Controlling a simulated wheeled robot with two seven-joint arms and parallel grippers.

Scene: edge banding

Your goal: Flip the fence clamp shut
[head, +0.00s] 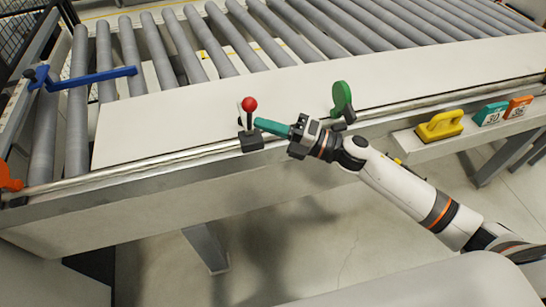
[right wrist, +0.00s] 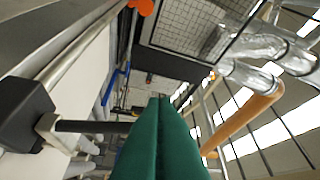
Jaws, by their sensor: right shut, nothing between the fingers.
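The clamp with a red ball knob (head: 249,104) has a dark block (head: 251,142) seated on the metal rail at the table's front edge. Its lever stands roughly upright in the head view. My right gripper (head: 258,124) has teal fingers, shut and empty, with their tips just right of the lever below the knob. Whether they touch it I cannot tell. In the right wrist view the teal fingers (right wrist: 160,140) lie together, and the clamp's black block (right wrist: 25,108) and dark rod (right wrist: 92,126) show at left. The knob is not visible there. My left gripper is out of view.
A green handle (head: 342,97) stands on the rail to the right. An orange part (head: 9,181) sits at the rail's left end. A blue bar (head: 88,79) lies over the rollers. A yellow-handled block (head: 440,125) and numbered blocks (head: 491,114) rest on a right-hand shelf.

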